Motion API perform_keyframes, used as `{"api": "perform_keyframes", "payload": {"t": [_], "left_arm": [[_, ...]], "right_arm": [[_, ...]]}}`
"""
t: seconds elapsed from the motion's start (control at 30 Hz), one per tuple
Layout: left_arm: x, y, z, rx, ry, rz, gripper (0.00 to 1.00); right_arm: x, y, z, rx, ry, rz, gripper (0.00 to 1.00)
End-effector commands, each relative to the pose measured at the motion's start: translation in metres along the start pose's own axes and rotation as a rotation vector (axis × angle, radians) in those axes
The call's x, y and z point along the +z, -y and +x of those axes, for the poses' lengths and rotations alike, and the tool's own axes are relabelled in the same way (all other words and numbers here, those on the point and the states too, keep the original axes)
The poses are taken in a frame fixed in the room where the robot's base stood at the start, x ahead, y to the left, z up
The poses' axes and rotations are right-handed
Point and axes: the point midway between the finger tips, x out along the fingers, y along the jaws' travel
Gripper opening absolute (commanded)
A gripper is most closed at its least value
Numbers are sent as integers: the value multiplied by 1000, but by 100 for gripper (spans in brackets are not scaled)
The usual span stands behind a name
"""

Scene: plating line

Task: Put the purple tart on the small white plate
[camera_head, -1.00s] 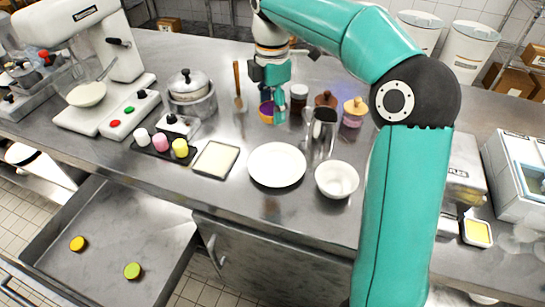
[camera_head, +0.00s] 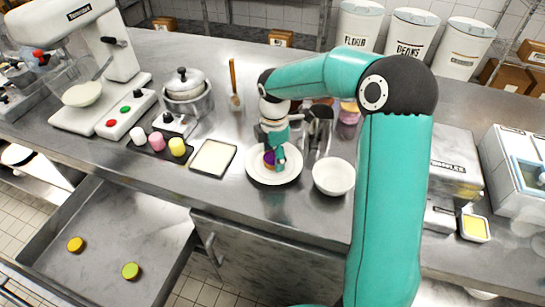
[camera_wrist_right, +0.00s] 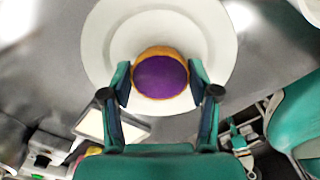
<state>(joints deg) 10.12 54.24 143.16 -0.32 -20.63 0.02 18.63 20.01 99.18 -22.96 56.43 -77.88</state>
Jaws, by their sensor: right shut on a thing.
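The purple tart (camera_wrist_right: 160,78) has a golden crust and a purple top. It sits between the two fingers of my right gripper (camera_wrist_right: 160,85), which is shut on it. The white plate (camera_head: 288,175) lies under the tart and gripper on the counter. In the right wrist view the tart is over the plate's near part (camera_wrist_right: 97,45); I cannot tell whether it touches the plate. In the head view the tart (camera_head: 269,157) is partly hidden by my right gripper (camera_head: 274,160). My left gripper is not in view.
A white bowl (camera_head: 334,177) stands close to the plate's right. A square white tray (camera_head: 213,158) lies to its left. A metal pitcher (camera_head: 318,130) stands behind. An open drawer (camera_head: 95,250) below holds a yellow tart (camera_head: 75,244) and a green tart (camera_head: 131,270).

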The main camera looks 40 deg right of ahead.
Motion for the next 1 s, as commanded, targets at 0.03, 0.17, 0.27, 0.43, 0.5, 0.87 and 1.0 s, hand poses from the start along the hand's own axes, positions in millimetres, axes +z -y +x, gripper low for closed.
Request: {"api": "perform_keyframes", "payload": {"t": [0.03,0.17,0.27,0.43,0.5,0.87,1.0], "left_arm": [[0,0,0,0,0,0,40],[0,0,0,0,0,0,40],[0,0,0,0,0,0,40],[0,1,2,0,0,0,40],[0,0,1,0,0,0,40],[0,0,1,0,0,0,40],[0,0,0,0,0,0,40]], "right_arm": [[0,0,4,-1,0,0,46],[0,0,6,2,0,0,46],[0,0,6,2,0,1,46],[0,0,9,1,0,1,62],[0,0,8,1,0,1,73],[0,0,8,1,0,1,85],[0,-1,3,3,0,1,85]]}}
